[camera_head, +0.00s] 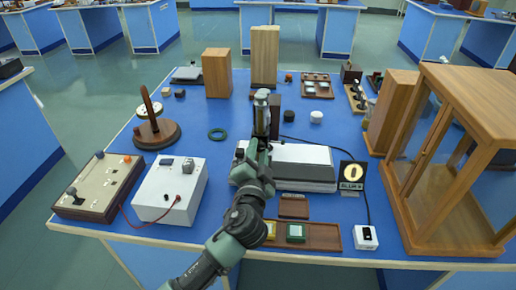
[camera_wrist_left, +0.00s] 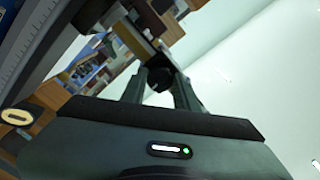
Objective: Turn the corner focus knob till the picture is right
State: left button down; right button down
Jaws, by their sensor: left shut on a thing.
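My left gripper (camera_wrist_left: 162,88) is shut on a black knob (camera_wrist_left: 159,75), which sits between its two fingers in the left wrist view. In the head view the left gripper (camera_head: 262,138) is at the white instrument with a dark base (camera_head: 304,155), near its upright silver cylinder (camera_head: 262,97). The arm hides the knob there. A small black display (camera_head: 352,176) stands right of the instrument. It shows a thick pale yellow ring and small lettering that seems to read BLUR and a figure I cannot read surely. My right gripper is not in view.
A white meter box (camera_head: 171,191) and a beige switch panel (camera_head: 99,187) stand at left. A wooden tray (camera_head: 328,237) and a small white box (camera_head: 365,238) lie at the front. A large wood-framed glass case (camera_head: 441,243) fills the right.

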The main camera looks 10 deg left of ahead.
pick_arm(q)
jog(key=m+p, duration=0.1)
jog(key=m, duration=0.2)
jog(key=shift+r+m, duration=0.15)
jog(key=shift+m, duration=0.15)
jog(key=shift+m+p, duration=0.95)
jog(key=shift+m, duration=0.75)
jog(key=shift+f, duration=0.2)
jog(key=c, duration=1.1)
grip_release()
jog(key=shift+o, duration=0.2)
jog(key=s+b, duration=0.1)
jog(key=s, duration=0.7)
